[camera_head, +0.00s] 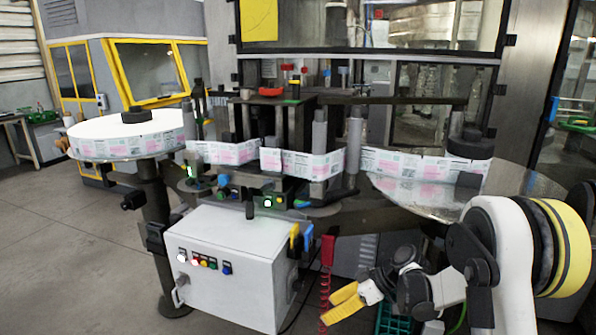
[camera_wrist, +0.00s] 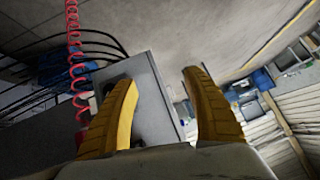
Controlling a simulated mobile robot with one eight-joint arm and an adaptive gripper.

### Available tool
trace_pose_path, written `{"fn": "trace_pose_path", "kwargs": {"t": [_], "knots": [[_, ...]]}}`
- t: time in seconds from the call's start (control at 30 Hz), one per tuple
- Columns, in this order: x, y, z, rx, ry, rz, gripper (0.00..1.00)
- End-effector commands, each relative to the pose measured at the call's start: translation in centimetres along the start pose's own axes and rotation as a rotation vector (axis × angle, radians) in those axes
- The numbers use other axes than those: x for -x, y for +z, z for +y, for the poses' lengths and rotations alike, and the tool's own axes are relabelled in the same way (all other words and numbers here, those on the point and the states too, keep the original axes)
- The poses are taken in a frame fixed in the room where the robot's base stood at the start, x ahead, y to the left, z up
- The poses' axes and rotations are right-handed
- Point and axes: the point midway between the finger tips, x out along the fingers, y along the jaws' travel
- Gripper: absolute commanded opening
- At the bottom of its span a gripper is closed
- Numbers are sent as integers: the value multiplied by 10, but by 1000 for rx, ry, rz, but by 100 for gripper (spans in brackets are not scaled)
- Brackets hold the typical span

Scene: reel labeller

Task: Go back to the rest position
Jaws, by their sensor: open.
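My gripper (camera_head: 345,303) has yellow fingers and hangs at the lower right of the head view, in front of the labelling machine and right of its white control box (camera_head: 232,262). In the wrist view my gripper (camera_wrist: 160,100) shows two yellow ribbed fingers spread wide apart, with nothing held between them. A grey box-shaped surface (camera_wrist: 150,88) lies beyond the fingers there. My white arm with a yellow band comes in from the right of the head view.
A label reel (camera_head: 125,147) lies on the left round table. The label strip (camera_head: 305,163) runs through the machine to the right glass disc (camera_head: 510,184). A red coiled hose (camera_head: 326,275) hangs close to my gripper, near a green crate (camera_head: 397,322). Floor (camera_head: 75,250) is clear at left.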

Motion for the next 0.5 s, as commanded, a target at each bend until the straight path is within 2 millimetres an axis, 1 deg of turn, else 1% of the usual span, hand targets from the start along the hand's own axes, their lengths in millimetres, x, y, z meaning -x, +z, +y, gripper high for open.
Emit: {"fn": "trace_pose_path", "kwargs": {"t": [0.03, 0.27, 0.37, 0.5], "knots": [[8, -6, -5, -19, 12, -11, 59], [36, -21, -22, -119, 82, -59, 59], [50, -28, -32, -168, 118, -81, 59], [74, -36, -51, -250, 187, -113, 59]]}}
